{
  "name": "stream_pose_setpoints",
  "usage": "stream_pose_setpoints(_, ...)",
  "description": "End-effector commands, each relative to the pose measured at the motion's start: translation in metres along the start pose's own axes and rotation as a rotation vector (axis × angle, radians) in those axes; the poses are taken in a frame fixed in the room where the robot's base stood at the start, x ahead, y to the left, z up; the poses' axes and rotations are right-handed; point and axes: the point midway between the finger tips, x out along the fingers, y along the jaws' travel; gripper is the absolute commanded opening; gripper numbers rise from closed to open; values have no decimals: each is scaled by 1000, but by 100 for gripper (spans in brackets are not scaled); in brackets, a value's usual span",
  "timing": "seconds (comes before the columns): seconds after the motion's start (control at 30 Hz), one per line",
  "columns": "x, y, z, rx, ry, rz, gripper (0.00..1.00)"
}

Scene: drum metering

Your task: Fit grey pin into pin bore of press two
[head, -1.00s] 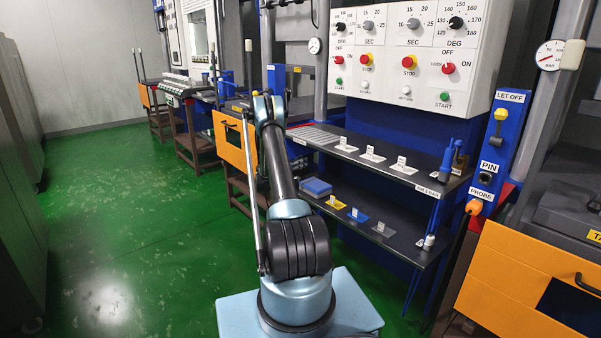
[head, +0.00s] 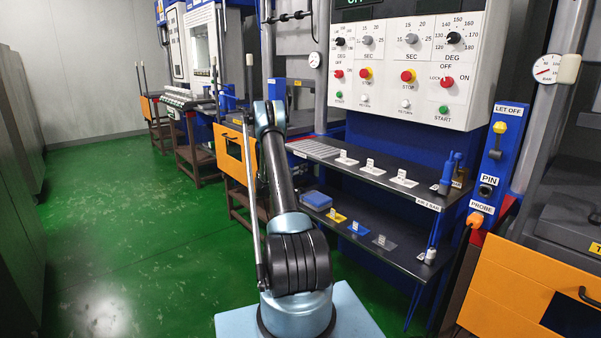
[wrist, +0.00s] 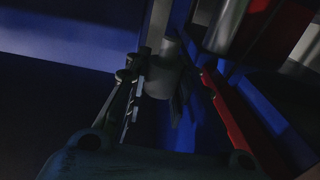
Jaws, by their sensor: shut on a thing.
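The wrist view is dark. My gripper (wrist: 165,92) shows there with a finger on each side, closed on a dim grey piece (wrist: 158,80) that appears to be the grey pin. Its ends and exact tilt are hard to make out. In the head view my gripper and the pin are hidden behind my raised arm. A blue upright panel at the right of the head view carries a PIN label, with a dark round pin bore (head: 485,191) just below it. I cannot tell from the labels which press is number two.
On the blue panel, a yellow-topped lever (head: 498,128) sits above the bore and an orange probe (head: 475,219) below. A two-level dark shelf (head: 330,154) with small tagged plates stands left of it. An orange drawer front (head: 520,290) juts out at right. Green floor (head: 110,220) is clear at left.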

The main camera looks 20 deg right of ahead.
Motion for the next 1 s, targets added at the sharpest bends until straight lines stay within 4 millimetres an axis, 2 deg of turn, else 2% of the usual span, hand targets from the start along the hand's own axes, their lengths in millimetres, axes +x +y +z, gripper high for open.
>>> stream_pose_setpoints(0.6,0,0,-30,0,0,0,6)
stream_pose_setpoints(1.0,0,0,-31,0,0,0,6)
